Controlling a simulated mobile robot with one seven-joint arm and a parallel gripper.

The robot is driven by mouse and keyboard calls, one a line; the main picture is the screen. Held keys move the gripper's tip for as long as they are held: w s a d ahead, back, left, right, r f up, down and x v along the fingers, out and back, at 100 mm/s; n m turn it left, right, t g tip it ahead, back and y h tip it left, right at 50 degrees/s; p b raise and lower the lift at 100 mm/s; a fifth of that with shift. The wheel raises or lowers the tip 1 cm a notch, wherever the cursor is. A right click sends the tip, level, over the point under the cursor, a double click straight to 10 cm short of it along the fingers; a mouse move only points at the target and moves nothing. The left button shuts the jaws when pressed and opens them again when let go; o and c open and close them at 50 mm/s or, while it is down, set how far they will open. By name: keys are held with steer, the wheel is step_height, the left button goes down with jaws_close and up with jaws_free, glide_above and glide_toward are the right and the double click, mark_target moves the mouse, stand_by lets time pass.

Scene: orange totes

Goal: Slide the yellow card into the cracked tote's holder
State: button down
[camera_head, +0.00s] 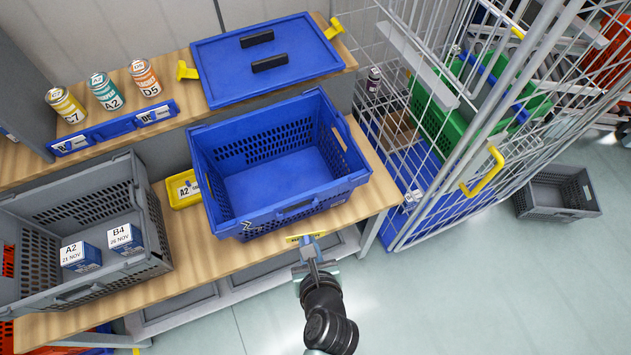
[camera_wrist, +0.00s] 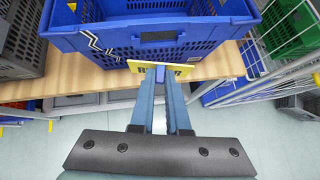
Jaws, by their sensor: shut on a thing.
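The yellow card (camera_wrist: 145,67) is held edge-on between the fingertips of my gripper (camera_wrist: 165,72). The blue tote is empty and stands on the wooden bench. A zigzag crack mark (camera_wrist: 100,45) runs down its front wall in the wrist view. A dark slot (camera_wrist: 157,36), which looks like the card holder, is on the front wall above the card. I cannot tell whether card and tote touch.
A grey tote (camera_head: 150,225) with two small boxes stands at left. A wire cage (camera_head: 400,180) stands close on the right. The floor in front is clear.

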steer(key=w+a+n+g+y+p, duration=0.1)
steer(key=w+p, duration=0.3)
steer(key=w, duration=0.5)
steer(key=shift+r+n+y, duration=0.3)
steer(key=shift+n, duration=0.3)
steer(key=shift+w+f, duration=0.15)
stand_by(0.4)
steer(key=shift+p, duration=0.4)
steer(key=shift+f+b, duration=1.2)
steer(key=shift+f, duration=0.6)
steer(key=c, duration=0.8)
jaws_free()
